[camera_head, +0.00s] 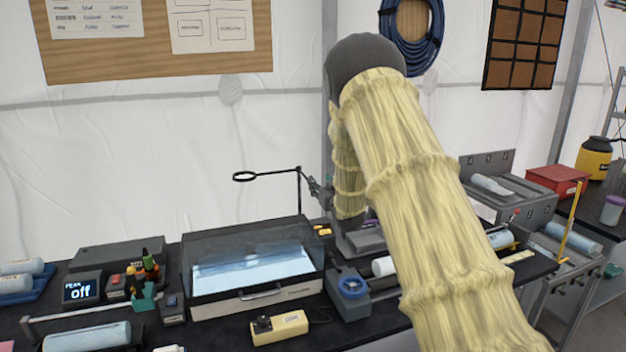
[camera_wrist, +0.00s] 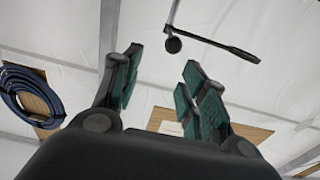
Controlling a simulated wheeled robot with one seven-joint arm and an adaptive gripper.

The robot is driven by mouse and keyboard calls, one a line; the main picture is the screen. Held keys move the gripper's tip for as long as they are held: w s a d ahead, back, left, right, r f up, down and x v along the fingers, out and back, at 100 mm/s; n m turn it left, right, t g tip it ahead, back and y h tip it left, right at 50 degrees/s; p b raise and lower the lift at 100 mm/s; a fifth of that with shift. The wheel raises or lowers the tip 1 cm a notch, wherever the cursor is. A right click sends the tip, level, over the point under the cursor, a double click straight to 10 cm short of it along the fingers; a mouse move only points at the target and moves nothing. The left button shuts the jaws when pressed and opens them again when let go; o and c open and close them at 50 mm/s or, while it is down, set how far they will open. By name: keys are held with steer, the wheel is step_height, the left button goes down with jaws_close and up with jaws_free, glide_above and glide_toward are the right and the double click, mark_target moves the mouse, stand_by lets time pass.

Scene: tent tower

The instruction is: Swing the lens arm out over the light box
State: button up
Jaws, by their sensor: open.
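The lens arm (camera_head: 272,172) is a thin black bar with a ring lens at its left end, carried on an upright post (camera_head: 299,195) behind the light box's right side. In the head view the ring appears above the box's back edge; its depth is hard to tell. The light box (camera_head: 228,306) has a glowing panel, a dark frame and a front handle. My gripper (camera_head: 316,188) is just right of the post, partly hidden by my arm. In the wrist view it (camera_wrist: 163,68) is open and empty, with a dark bar and knob (camera_wrist: 173,45) beyond the fingertips, probably the lens arm.
Right of the box stand a blue-grey block with a round blue dish (camera_head: 352,286) and a grey device under my arm. A cream control box (camera_head: 279,328) lies in front.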

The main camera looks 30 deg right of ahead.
steer(key=w+f, duration=0.1)
steer(key=w, duration=0.1)
steer(key=w+f, duration=0.1)
steer(key=w, duration=0.2)
steer(key=w+f+p, duration=0.1)
steer(key=w, duration=0.2)
steer(key=shift+w+d+f, duration=0.15)
steer(key=shift+d, duration=0.1)
steer(key=shift+s+d+r, duration=0.1)
steer(key=shift+s+r, duration=1)
steer(key=shift+s, duration=0.1)
steer(key=shift+c, duration=0.4)
steer(key=shift+w+f, duration=0.8)
steer(key=shift+w, duration=0.05)
steer(key=c, duration=0.7)
jaws_close()
